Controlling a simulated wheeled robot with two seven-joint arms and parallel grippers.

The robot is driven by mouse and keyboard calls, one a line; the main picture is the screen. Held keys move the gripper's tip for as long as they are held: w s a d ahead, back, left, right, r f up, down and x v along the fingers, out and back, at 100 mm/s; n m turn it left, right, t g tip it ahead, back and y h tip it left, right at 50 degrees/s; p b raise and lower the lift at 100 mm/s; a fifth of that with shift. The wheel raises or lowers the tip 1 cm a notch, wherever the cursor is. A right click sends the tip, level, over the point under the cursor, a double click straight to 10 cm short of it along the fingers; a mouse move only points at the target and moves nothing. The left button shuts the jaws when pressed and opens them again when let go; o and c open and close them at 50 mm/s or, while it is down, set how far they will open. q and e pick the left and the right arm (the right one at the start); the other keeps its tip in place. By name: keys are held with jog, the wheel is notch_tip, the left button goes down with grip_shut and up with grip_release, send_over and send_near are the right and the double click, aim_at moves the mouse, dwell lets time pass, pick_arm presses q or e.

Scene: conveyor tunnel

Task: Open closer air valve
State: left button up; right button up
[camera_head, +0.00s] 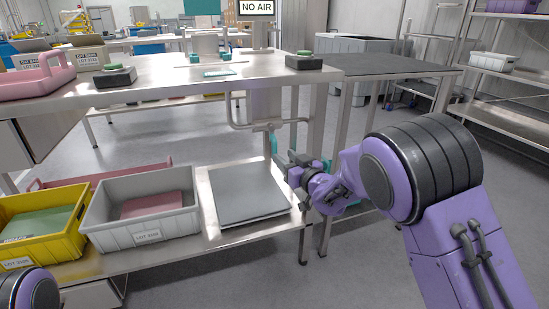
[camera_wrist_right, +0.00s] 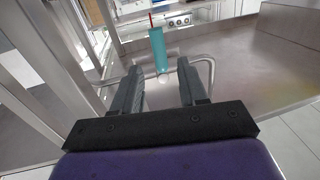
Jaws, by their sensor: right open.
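The valve has a teal handle (camera_head: 274,143) that hangs roughly upright below the bench, by a metal pipe (camera_head: 240,126). In the right wrist view the teal handle (camera_wrist_right: 158,52) shows between and just beyond my fingertips. My right gripper (camera_head: 281,164) is open and empty, close to the handle; I cannot tell whether it touches. Its two fingers (camera_wrist_right: 159,70) stand apart on either side of the handle's line. A sign (camera_head: 256,7) above the bench reads "NO AIR". My left gripper is out of view.
The steel bench top (camera_head: 190,80) lies above the valve. A lower shelf (camera_head: 205,222) holds a grey plate (camera_head: 247,192), a grey crate (camera_head: 140,232) and a yellow crate (camera_head: 17,249). A bench leg (camera_head: 313,190) stands near my right gripper. Open floor (camera_head: 365,265) lies to the right.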

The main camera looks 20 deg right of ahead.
aim_at(276, 150)
jog(key=b+x, duration=0.1)
jog(key=x, duration=0.6)
jog(key=shift+w+f, duration=0.1)
jog(key=shift+f, duration=0.05)
grip_shut()
